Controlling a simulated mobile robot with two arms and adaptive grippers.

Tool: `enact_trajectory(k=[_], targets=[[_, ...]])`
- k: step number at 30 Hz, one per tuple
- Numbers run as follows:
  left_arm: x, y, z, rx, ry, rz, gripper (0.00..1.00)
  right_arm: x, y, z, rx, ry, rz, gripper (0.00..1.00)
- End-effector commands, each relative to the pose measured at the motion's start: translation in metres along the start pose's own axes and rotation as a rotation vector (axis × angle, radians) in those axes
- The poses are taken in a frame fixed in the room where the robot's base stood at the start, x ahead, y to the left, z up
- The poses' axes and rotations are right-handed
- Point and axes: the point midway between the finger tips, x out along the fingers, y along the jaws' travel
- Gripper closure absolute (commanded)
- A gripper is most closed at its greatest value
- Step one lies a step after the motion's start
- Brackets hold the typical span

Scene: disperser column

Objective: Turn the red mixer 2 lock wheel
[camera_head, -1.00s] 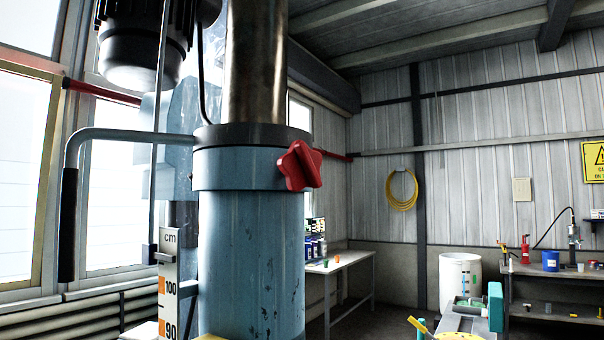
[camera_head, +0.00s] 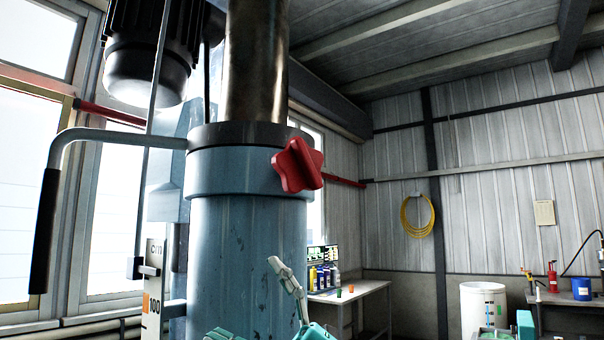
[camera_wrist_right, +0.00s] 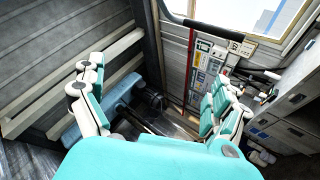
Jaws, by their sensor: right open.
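The wheel cannot be made out in the wrist view. My left gripper is not in view.
A bent handle with a black grip (camera_head: 45,230) sticks out left of the column. A motor (camera_head: 150,55) hangs above, and a scale (camera_head: 152,290) stands at lower left. A bench with bottles (camera_head: 350,298) is behind at right. Space right of the wheel looks clear.

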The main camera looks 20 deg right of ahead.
Motion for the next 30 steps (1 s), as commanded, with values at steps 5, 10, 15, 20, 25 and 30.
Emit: enact_trajectory(k=[5,10,15,20,25,30], targets=[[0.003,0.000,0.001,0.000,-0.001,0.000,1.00,0.039,0.039,-0.052,-0.317,0.152,-0.330,0.00],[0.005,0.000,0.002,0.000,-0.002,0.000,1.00,0.041,0.092,-0.059,-0.591,0.027,-0.626,0.00],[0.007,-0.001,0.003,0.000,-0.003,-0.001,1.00,0.018,0.182,-0.056,-0.774,-0.294,-0.786,0.00],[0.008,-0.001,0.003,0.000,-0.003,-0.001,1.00,-0.012,0.253,-0.064,-0.831,-0.564,-0.803,0.00],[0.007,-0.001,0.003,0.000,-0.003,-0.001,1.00,-0.026,0.280,-0.067,-0.836,-0.679,-0.797,0.00],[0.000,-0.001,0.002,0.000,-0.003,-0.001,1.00,-0.016,0.276,-0.054,-0.833,-0.682,-0.799,0.00]])
